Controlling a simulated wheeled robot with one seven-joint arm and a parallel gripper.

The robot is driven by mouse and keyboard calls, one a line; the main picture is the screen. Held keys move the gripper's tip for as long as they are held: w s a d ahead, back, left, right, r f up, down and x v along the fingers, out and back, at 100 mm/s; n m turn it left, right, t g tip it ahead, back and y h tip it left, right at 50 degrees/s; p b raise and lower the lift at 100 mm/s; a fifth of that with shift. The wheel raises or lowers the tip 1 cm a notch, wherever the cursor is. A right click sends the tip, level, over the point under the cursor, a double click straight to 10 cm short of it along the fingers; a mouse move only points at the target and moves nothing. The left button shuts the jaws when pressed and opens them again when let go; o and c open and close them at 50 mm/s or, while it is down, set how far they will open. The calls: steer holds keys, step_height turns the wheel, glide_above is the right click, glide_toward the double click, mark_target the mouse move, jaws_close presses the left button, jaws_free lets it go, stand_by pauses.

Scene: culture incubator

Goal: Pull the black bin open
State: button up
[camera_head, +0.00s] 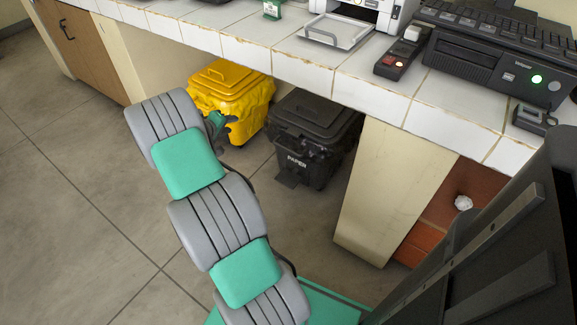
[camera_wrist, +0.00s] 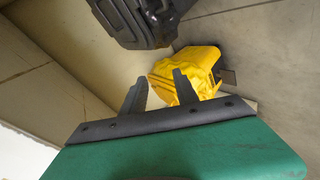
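The black bin (camera_head: 318,128) stands upright on the floor under the tiled counter, with its lid down, a white label on its front and a pedal at its foot. Part of it also shows at the top of the wrist view (camera_wrist: 135,22). My gripper (camera_wrist: 160,88) is open, with its two dark fingers apart and nothing between them. It is apart from the black bin, which lies beyond the fingertips in the wrist view. In the head view my gripper is beside the yellow bin and mostly hidden behind my arm.
A yellow bin (camera_head: 232,92) stands left of the black bin, close to my gripper; it also shows beyond the fingertips in the wrist view (camera_wrist: 190,70). The counter (camera_head: 300,62) overhangs both bins. A cream panel (camera_head: 390,190) bounds the right side. Floor in front is free.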

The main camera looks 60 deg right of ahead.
mark_target(286, 148)
steer(key=s+d+f+n+g+h+b, duration=0.1)
steer(key=s+d+f+b, duration=0.1)
steer(key=s+d+f, duration=0.35)
steer(key=s+d+f+g+h+b, duration=0.1)
steer(key=s+d+f+h+b, duration=0.15)
steer(key=f, duration=0.55)
steer(key=s+d+f+n+g+h+b, duration=0.1)
steer(key=s+d+f+b, duration=0.15)
steer(key=s+f, duration=0.35)
steer(key=w+b+x, duration=0.1)
steer(key=b+x, duration=0.1)
steer(key=x, duration=0.6)
steer(key=shift+d+f+b, duration=0.25)
steer(key=shift+f+b, duration=0.05)
steer(key=shift+f, duration=0.1)
steer(key=shift+y, duration=0.25)
steer(key=shift+c, duration=0.4)
jaws_close()
